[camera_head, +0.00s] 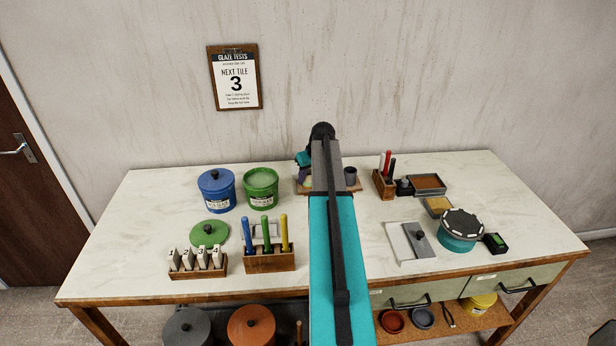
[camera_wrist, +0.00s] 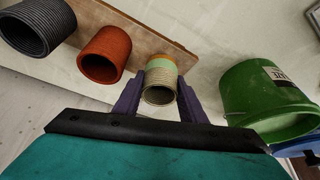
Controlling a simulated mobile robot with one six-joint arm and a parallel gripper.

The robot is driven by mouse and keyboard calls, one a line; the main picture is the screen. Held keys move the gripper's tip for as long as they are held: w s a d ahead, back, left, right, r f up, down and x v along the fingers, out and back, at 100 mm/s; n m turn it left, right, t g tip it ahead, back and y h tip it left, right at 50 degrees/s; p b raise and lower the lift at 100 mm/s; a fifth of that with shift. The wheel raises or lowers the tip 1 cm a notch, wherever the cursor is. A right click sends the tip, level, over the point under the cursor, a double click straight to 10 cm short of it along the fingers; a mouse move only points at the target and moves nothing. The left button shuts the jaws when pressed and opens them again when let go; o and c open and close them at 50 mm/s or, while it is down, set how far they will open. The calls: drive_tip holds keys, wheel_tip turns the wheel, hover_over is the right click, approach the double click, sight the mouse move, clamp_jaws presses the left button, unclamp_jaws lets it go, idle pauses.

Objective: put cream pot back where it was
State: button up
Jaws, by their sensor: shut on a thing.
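The cream pot (camera_wrist: 160,94) is in the wrist view, ribbed and cream, with a pale green band and an orange part at its far end. My gripper (camera_wrist: 161,80) is shut on it, one purple finger on each side. The pot is at the edge of a wooden board (camera_wrist: 133,24); I cannot tell whether it touches the board. In the head view my arm hides the pot, and only a bit of my gripper (camera_head: 303,174) shows left of the arm. The board's right end (camera_head: 356,187) shows beside the arm.
A red pot (camera_wrist: 104,56) and a dark grey pot (camera_wrist: 38,26) stand in a row beside the cream pot. A green bucket (camera_head: 261,188) is close on the other side, with a blue lidded bucket (camera_head: 216,190) beyond. A wooden holder (camera_head: 384,185) stands right of the board.

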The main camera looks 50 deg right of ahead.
drive_tip(key=shift+f, duration=0.1)
drive_tip(key=o, duration=0.8)
drive_tip(key=shift+r, duration=0.25)
drive_tip(key=b+v, duration=0.3)
drive_tip(key=v, duration=0.8)
drive_tip(key=shift+r, duration=0.4)
drive_tip(key=shift+s+r, duration=0.1)
drive_tip(key=shift+s, duration=0.05)
